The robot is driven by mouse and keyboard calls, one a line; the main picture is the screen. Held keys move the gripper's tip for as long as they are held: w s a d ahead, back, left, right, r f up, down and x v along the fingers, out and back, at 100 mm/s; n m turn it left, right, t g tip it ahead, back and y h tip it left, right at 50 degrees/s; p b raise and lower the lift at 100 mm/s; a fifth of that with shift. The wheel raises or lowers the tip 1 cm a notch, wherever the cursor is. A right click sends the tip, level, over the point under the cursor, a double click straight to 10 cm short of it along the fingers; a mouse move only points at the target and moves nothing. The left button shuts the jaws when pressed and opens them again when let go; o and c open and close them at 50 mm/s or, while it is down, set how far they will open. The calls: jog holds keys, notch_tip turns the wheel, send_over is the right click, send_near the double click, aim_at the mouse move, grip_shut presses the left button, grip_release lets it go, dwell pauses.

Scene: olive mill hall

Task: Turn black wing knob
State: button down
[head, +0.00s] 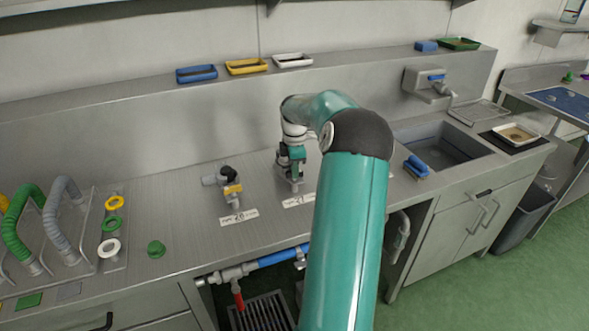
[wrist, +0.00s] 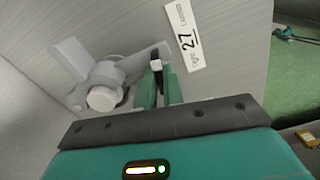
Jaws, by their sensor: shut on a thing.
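My gripper (wrist: 159,88) has its green fingers closed around a small part of the valve marked 27. That part is the black wing knob, mostly hidden between the fingers; only a small dark piece with a pale square end shows there. The grey valve body (wrist: 103,86) lies just left of the fingers in the wrist view, fixed to the steel counter. The label 27 (wrist: 187,36) is beyond the fingertips. In the head view, my gripper (head: 294,158) is lowered over this valve and largely covers it. The knob's angle cannot be told.
A similar valve with a yellow handle (head: 232,189) stands to the left by label 26 (head: 239,217). A sink (head: 440,145) and a blue brush (head: 416,167) are to the right. Trays (head: 246,66) line the back ledge.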

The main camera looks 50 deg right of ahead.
jog(key=m, duration=0.4)
jog(key=shift+r+m, duration=0.1)
jog(key=shift+m, duration=0.2)
jog(key=m, duration=0.4)
jog(key=shift+w+m, duration=0.1)
jog(key=shift+m, duration=0.2)
jog(key=m, duration=1.2)
jog(key=shift+m, duration=0.3)
jog(key=m, duration=0.3)
jog(key=shift+m, duration=0.3)
jog(key=m, duration=0.4)
jog(key=shift+m, duration=2.1)
